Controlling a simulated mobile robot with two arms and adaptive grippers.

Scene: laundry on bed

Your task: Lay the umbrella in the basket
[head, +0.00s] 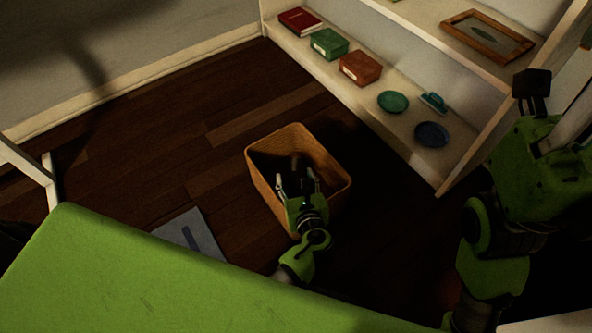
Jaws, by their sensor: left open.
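The tan woven basket (264,178) stands on the dark wood floor, with its inside in deep shadow. My left gripper (297,182) is over the basket's opening, pointing down into it, with its fingers apart. A small dark upright shape shows between and beyond the fingers inside the basket; I cannot tell whether it is the umbrella. I can make out no umbrella for certain elsewhere. My right arm is at the right edge, and its gripper does not show clearly.
A white shelf (372,118) at the right holds a green box (328,44), a red-brown box (360,69) and dishes. Floor left of the basket is clear.

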